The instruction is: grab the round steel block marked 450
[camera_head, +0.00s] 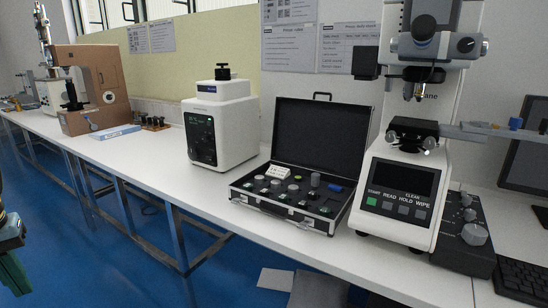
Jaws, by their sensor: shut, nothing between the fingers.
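An open black case with metal edges (325,227) stands on the bench right of centre, its lid up at the back. Several small round grey steel blocks (294,188) sit in its dark insert, with a taller grey cylinder (315,179) at the back right. The markings are too small to read, so I cannot tell which block is marked 450. My gripper (13,276) shows at the far left edge, partly cut off, its green fingers pointing down. It is shut and empty, in front of the bench and far from the case.
A white tester (220,130) stands left of the case and a large tester with a keypad (398,208) close on its right. A brown tester (93,85) stands further left. Blue floor (90,250) lies open in front.

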